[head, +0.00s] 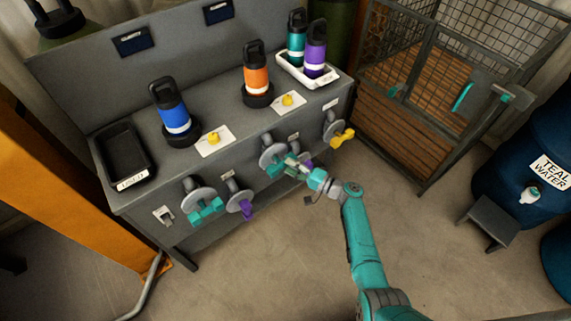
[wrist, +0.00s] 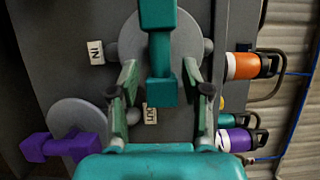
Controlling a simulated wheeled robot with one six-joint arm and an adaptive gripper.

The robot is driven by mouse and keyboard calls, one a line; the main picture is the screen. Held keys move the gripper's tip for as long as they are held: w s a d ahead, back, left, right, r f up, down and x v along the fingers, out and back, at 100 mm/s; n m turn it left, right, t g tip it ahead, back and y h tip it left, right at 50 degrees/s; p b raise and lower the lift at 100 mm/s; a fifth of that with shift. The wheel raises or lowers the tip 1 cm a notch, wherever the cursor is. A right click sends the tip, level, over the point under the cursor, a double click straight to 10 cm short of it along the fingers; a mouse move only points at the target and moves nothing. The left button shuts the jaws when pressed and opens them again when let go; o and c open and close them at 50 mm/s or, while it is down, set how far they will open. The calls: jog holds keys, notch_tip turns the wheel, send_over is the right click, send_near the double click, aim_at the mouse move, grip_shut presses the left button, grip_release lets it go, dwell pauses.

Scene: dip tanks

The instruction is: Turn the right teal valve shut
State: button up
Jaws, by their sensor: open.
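The right teal valve has a grey round base (head: 269,152) on the front of the bench. In the wrist view its teal handle (wrist: 161,45) runs up and down the picture, in front of the grey disc. My gripper (wrist: 160,72) is open, with one finger on each side of the handle's lower end. I see gaps on both sides and cannot tell any contact. In the head view my gripper (head: 290,163) is at this valve and partly hides the handle. The left teal valve (head: 205,209) is farther left along the bench.
A purple valve (wrist: 62,147) is close beside; another purple valve (head: 241,204) and a yellow valve (head: 342,137) are on the same front. Blue (head: 171,108) and orange (head: 256,76) bottles stand above. A wire cage (head: 420,90) is right; floor before the bench is clear.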

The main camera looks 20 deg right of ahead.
jog(key=v, duration=0.8)
jog(key=shift+s+d, duration=0.2)
jog(key=shift+s, duration=0.1)
jog(key=s+a+f+g+h, duration=0.1)
jog(key=s+a+f+h, duration=0.1)
jog(key=s+a+f, duration=0.3)
jog(key=s+a+f+g+h, duration=0.1)
jog(key=s+f+h, duration=0.15)
jog(key=s, duration=0.45)
jog(key=s+a+f+g+h, duration=0.1)
jog(key=s+a+f+h, duration=0.1)
jog(key=s+a+f, duration=0.3)
jog(key=s+n+h, duration=0.2)
jog(key=s, duration=0.7)
jog(key=s+d+r+n+h, duration=0.2)
jog(key=s+r+h, duration=0.1)
jog(key=s+r, duration=0.8)
jog(key=s+r+n+t, duration=0.2)
jog(key=s+r+n, duration=0.1)
jog(key=r, duration=0.8)
jog(key=s+r+n+t, duration=0.2)
jog(key=s+r, duration=0.3)
jog(key=r, duration=0.5)
jog(key=shift+r+n, duration=0.35)
jog(key=shift+n, duration=0.15)
